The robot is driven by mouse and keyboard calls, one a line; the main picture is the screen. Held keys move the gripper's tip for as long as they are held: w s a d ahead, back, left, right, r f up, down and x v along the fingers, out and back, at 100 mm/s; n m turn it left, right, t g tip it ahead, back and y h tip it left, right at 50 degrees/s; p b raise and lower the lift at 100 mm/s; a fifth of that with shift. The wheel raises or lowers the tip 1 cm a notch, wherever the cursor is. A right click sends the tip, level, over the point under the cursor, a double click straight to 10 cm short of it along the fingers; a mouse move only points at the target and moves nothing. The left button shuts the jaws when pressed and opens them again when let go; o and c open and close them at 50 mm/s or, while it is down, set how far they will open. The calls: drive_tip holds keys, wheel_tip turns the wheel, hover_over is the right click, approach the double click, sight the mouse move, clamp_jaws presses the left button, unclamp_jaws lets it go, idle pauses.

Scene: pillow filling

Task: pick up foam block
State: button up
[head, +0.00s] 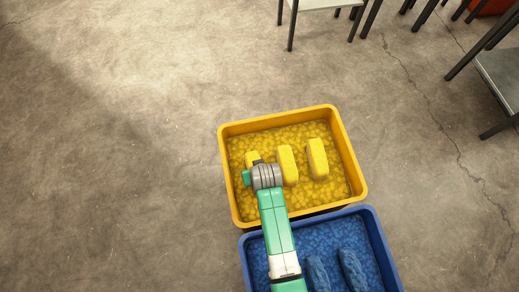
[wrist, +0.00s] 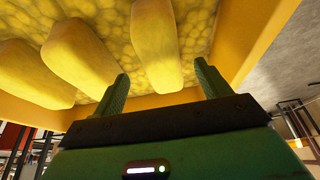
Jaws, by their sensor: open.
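Three yellow foam blocks stand in a row in a yellow bin (head: 350,155), on a bed of yellow lumpy filling. In the head view they are a left block (head: 252,157), a middle block (head: 287,165) and a right block (head: 318,158). My wrist covers most of the left block there and hides my fingers. In the wrist view my gripper (wrist: 161,70) is open and empty. One block (wrist: 155,40) shows between and beyond the two fingertips, with no clear contact. The other two blocks (wrist: 80,58) lie to the left.
The yellow bin's raised rim (wrist: 240,45) is close to my fingers in the wrist view. A blue bin (head: 385,250) with blue filling and two blue pieces (head: 353,270) adjoins it in front. Tables (head: 500,75) stand at the back right. Floor to the left is clear.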

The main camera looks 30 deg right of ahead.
sight(250, 157)
wheel_tip(250, 157, down, 2)
drive_tip(key=shift+w+a+f+b, duration=0.1)
drive_tip(key=shift+b, duration=0.55)
drive_tip(key=shift+w, duration=0.25)
drive_tip(key=b+x, duration=0.3)
drive_tip(key=x, duration=0.2)
drive_tip(key=shift+w+b, duration=0.4)
drive_tip(key=shift+w, duration=0.05)
drive_tip(key=c, duration=1.1)
